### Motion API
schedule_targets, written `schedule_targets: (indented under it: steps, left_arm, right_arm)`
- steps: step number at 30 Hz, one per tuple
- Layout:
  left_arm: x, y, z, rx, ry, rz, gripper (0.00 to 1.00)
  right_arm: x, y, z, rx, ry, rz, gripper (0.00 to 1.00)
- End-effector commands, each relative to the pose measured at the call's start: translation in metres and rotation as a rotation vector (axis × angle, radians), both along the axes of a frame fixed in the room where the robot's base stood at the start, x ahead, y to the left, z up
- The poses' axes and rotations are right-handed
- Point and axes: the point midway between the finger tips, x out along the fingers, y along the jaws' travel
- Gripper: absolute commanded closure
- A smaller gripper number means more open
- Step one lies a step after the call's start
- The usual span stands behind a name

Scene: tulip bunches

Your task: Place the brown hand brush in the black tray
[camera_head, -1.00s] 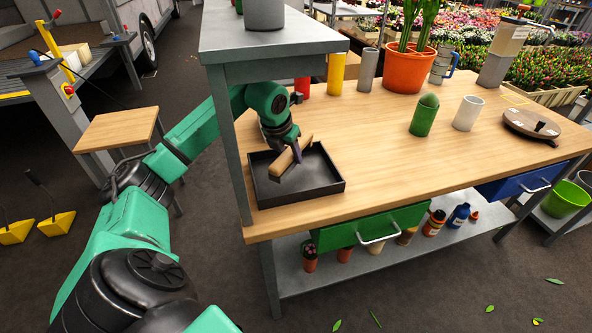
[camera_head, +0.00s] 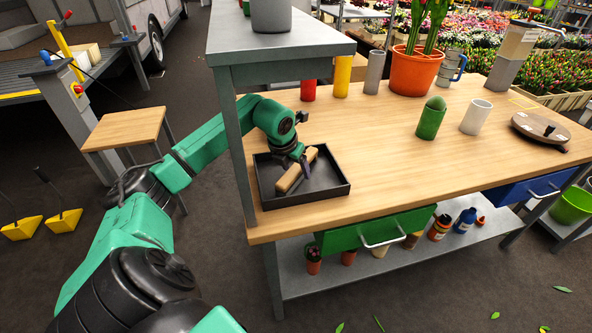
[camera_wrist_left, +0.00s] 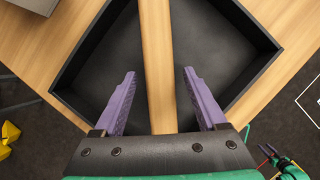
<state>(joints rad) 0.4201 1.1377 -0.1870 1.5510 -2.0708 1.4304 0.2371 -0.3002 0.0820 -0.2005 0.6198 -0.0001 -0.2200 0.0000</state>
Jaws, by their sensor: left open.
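The brown hand brush (camera_head: 297,169) lies inside the black tray (camera_head: 333,192) in the head view. Its wooden back faces up and it lies at a slant. The wrist view shows the brush (camera_wrist_left: 158,70) running between the fingers, with a gap on each side, over the tray floor (camera_wrist_left: 205,40). My left gripper (camera_head: 300,170) is open around the brush and low in the tray; it also shows in the wrist view (camera_wrist_left: 158,98). The underside of the brush is hidden.
A grey shelf post (camera_head: 240,150) stands close to the left of the tray. The wooden tabletop (camera_head: 380,155) right of the tray is clear.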

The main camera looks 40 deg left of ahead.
Motion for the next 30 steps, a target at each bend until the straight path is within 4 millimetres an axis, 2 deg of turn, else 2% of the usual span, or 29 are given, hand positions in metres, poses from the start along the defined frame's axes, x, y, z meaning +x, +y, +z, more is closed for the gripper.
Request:
schedule_targets:
  steps: [6,10,30]
  left_arm:
    - [-0.017,-0.002,0.043,0.005,-0.004,0.0,0.26]
    - [-0.023,-0.004,0.057,0.002,-0.002,-0.001,0.26]
    - [-0.024,-0.004,0.059,0.001,-0.001,-0.001,0.26]
  right_arm:
    - [0.001,0.0,-0.006,0.0,-0.001,0.0,0.5]
    - [0.001,0.0,-0.007,0.0,-0.002,-0.001,0.5]
    - [0.001,0.0,-0.007,0.001,-0.002,-0.002,0.5]
